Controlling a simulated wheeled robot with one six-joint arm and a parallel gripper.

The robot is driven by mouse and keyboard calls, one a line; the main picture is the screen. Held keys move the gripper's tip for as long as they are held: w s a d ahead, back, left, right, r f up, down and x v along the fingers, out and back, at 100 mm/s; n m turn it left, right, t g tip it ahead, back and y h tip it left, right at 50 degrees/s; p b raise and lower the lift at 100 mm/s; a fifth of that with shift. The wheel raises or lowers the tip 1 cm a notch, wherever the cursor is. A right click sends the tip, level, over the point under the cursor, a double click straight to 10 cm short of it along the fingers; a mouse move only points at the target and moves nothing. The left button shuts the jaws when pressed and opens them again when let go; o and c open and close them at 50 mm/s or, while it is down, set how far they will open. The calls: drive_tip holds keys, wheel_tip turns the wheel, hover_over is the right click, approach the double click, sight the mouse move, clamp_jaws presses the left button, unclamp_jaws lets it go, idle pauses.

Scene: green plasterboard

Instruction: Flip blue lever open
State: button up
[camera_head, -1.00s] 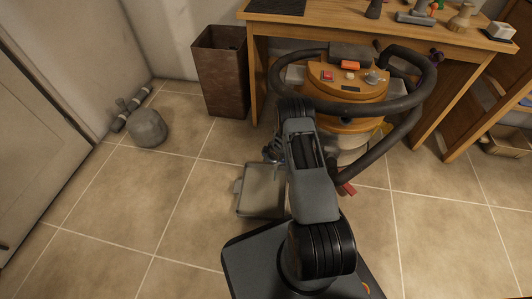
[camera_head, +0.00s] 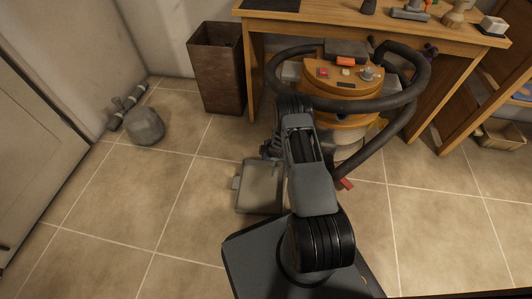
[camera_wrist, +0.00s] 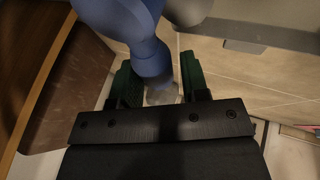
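The blue lever (camera_wrist: 143,38) is large in the wrist view, running from the top down to a rounded end between my gripper's fingers. My gripper (camera_wrist: 160,84) has two dark green fingers standing apart, one on each side of that end. A gap shows on the right side; I cannot tell if the left finger touches. In the head view my arm hides most of the gripper and the lever. The orange and grey machine with a thick black hose (camera_head: 340,98) stands just beyond my arm.
A wooden workbench (camera_head: 400,28) with tools stands behind the machine. A brown bin (camera_head: 217,70) is to its left. A grey flat box-like piece (camera_head: 260,188) lies low beside my arm. A grey rounded object (camera_head: 146,126) sits on the floor at left. Floor between is clear.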

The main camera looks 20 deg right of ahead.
drive_tip(key=shift+o, duration=1.3)
drive_tip(key=shift+d, duration=0.1)
drive_tip(key=shift+r, duration=0.15)
drive_tip(key=p+v, duration=0.5)
drive_tip(key=v, duration=0.8)
drive_tip(key=shift+s+r+p, duration=0.2)
drive_tip(key=shift+s+p, duration=0.05)
drive_tip(key=shift+p, duration=0.05)
drive_tip(key=shift+d, duration=0.1)
